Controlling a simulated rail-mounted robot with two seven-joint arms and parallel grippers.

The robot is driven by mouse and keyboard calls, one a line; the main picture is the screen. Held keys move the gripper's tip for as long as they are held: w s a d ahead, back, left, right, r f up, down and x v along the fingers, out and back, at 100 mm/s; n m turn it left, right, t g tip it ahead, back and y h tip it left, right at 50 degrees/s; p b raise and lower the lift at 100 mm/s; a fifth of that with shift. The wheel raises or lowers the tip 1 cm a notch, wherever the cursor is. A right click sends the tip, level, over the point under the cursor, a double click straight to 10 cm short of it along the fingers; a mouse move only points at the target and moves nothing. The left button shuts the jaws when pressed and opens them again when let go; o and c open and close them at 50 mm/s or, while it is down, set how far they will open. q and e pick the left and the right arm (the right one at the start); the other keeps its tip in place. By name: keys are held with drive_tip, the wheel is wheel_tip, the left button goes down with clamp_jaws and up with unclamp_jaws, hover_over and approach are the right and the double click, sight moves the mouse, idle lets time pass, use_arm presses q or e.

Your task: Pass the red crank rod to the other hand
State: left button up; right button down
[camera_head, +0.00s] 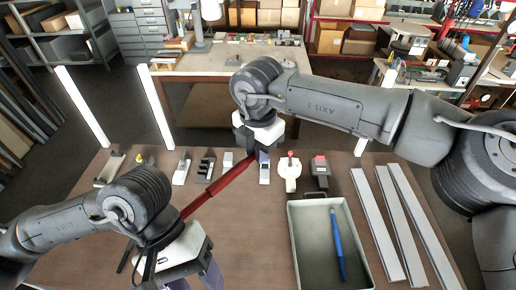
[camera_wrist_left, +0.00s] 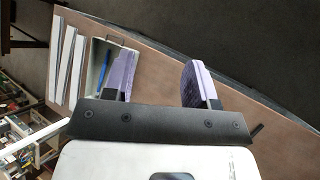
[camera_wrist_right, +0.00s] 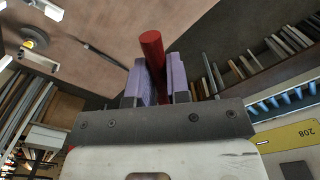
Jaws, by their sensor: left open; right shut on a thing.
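The red crank rod (camera_head: 219,186) is in the air over the table, slanting from my right gripper down to the left, where my left arm hides its lower end. My right gripper (camera_head: 257,156) is shut on its upper end. In the right wrist view the rod (camera_wrist_right: 152,55) stands between the two purple fingers of my right gripper (camera_wrist_right: 160,80). My left gripper (camera_head: 203,280) is low at the front of the table. In the left wrist view my left gripper (camera_wrist_left: 155,80) is open, with wide-apart purple fingers and nothing between them.
A grey tray (camera_head: 297,262) with a blue tool (camera_head: 337,245) stands right of centre on the brown table (camera_head: 250,235). Several grey profiles (camera_head: 405,225) lie to its right. A row of small parts, including a white block with a red knob (camera_head: 290,175), lines the back edge.

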use_arm(q)
drive_tip(key=s+a+f+n+g, duration=0.1)
drive_tip(key=s+f+n, duration=0.2)
drive_tip(key=s, duration=0.1)
drive_tip(key=s+d+r+n+g+h, duration=0.3)
drive_tip(key=d+r+n+g+h, duration=0.2)
drive_tip(key=d+r+h, duration=0.3)
drive_tip(key=w+d+r+n+t+h, duration=0.1)
drive_tip(key=w+r+n+t+h, duration=0.2)
drive_tip(key=w+n+t+h, duration=0.65)
drive_tip(key=w+d+r+n+t+h, duration=0.1)
drive_tip(key=r+n+t+h, duration=0.4)
drive_tip(key=n, duration=1)
drive_tip(key=w+f+n+t+y, duration=0.6)
drive_tip(key=f+n+t+y, duration=0.5)
drive_tip(key=n, duration=0.7)
drive_tip(key=a+f+n+y, duration=0.4)
drive_tip(key=f+n+y, duration=0.3)
drive_tip(key=f, duration=0.4)
drive_tip(key=s+a+f+n+g+y, duration=0.35)
drive_tip(key=a+f+y, duration=0.2)
drive_tip(key=f, duration=0.45)
drive_tip(key=s+a+f+n+g+y, duration=0.4)
drive_tip(key=s+a+f+n+g, duration=0.2)
drive_tip(key=s+a+f, duration=0.5)
drive_tip(key=s+f+n, duration=0.1)
drive_tip(key=s+f, duration=0.1)
drive_tip(key=s, duration=0.2)
drive_tip(key=shift+g+y, duration=0.3)
